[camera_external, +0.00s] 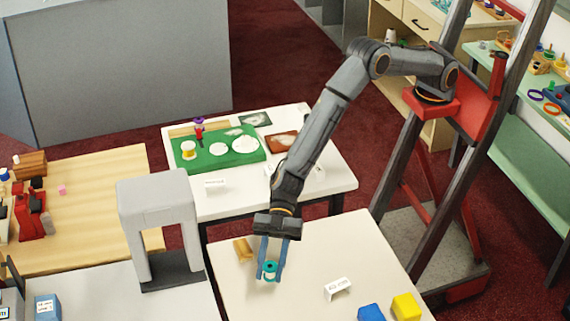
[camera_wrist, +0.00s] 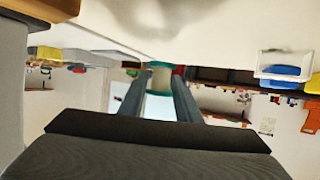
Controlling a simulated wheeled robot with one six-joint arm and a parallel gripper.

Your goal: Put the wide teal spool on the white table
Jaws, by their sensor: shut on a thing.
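The teal spool (camera_external: 270,271) has a pale band around its middle and sits between the two blue-grey fingertips of my gripper (camera_external: 271,276). My gripper is shut on it and points down over the pale front table (camera_external: 315,265). I cannot tell whether the spool touches the tabletop or hangs just above it. In the wrist view, the spool (camera_wrist: 160,76) shows between the fingertips of my gripper (camera_wrist: 161,85). Another white table (camera_external: 325,180) stands behind, with a green mat (camera_external: 215,160) on it.
A tan block (camera_external: 243,250) lies just left of the gripper. A white label card (camera_external: 338,288), a blue block (camera_external: 371,312) and a yellow block (camera_external: 406,306) are to the right. A grey arch (camera_external: 158,205) stands at left. The front table's middle is clear.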

